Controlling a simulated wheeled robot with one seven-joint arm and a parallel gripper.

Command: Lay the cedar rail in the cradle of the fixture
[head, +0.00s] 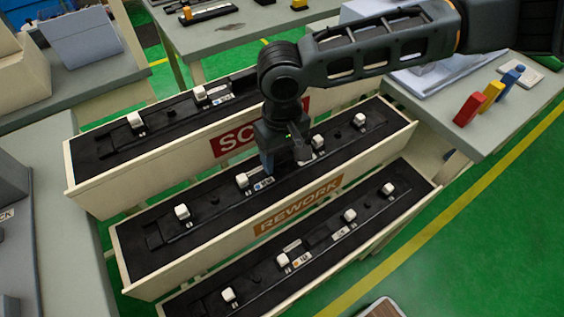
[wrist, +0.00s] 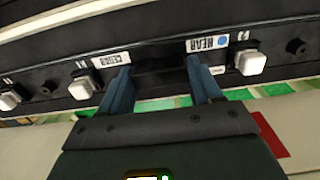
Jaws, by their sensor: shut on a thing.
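The cedar rail (head: 263,183) is a long dark bar with white clips, small pegs and labels. It lies along the middle bin, the one marked REWORK. In the wrist view, the rail (wrist: 160,62) carries a label that appears to read CEDAR and another that reads REAR with a blue dot. My gripper (head: 283,165) points down over the rail's middle and is shut on it, one blue-grey finger near each label in the wrist view (wrist: 158,82). I cannot tell whether the rail is lifted. I cannot clearly identify the fixture's cradle.
The SCRAP bin (head: 166,167) behind and another bin (head: 311,258) in front hold similar dark rails. A back table (head: 245,36) bears a long dark device (head: 205,12) with a yellow block. Red, yellow and blue blocks (head: 490,97) stand on the right table. Green floor is open at right.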

